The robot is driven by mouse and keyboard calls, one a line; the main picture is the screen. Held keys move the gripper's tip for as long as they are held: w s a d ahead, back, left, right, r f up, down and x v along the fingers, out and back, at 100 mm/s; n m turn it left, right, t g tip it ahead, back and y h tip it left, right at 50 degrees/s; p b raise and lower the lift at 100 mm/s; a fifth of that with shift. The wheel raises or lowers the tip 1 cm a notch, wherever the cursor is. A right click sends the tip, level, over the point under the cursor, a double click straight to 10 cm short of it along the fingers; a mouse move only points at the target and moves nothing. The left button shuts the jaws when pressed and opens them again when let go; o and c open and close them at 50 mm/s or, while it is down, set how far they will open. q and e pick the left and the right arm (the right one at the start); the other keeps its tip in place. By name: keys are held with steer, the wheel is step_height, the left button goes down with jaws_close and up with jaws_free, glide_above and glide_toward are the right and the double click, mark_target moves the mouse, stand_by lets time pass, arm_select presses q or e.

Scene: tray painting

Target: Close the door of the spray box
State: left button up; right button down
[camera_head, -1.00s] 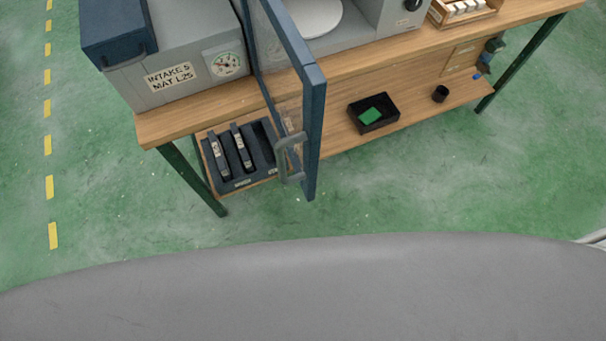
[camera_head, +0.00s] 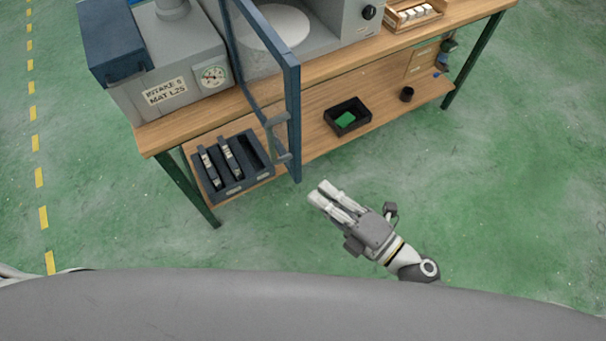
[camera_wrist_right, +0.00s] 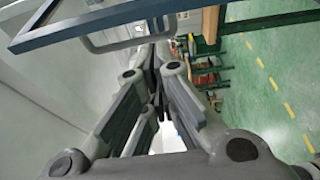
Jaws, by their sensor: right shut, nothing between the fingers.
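The spray box (camera_head: 345,40) stands on the bench. Its blue-framed door (camera_head: 294,125) is open and juts out past the bench's front edge. A grey bar handle (camera_head: 277,140) is on the door's outer part, and the frame also shows at the top of the right wrist view (camera_wrist_right: 60,32) with its handle (camera_wrist_right: 112,46). My right gripper (camera_head: 320,192) is shut and empty. It is in front of the bench, to the right of and lower in the picture than the door's free edge, apart from it. My left gripper is not in view.
A grey intake unit (camera_head: 175,75) with a gauge stands left of the box. The lower shelf holds a dark rack (camera_head: 250,179), a black tray (camera_head: 333,112) with a green item, and a black cup (camera_head: 407,94). Green floor in front is free.

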steer(key=p+x, duration=0.3)
steer(key=x, duration=0.7)
steer(key=shift+w, duration=0.2)
steer(key=shift+d, duration=0.15)
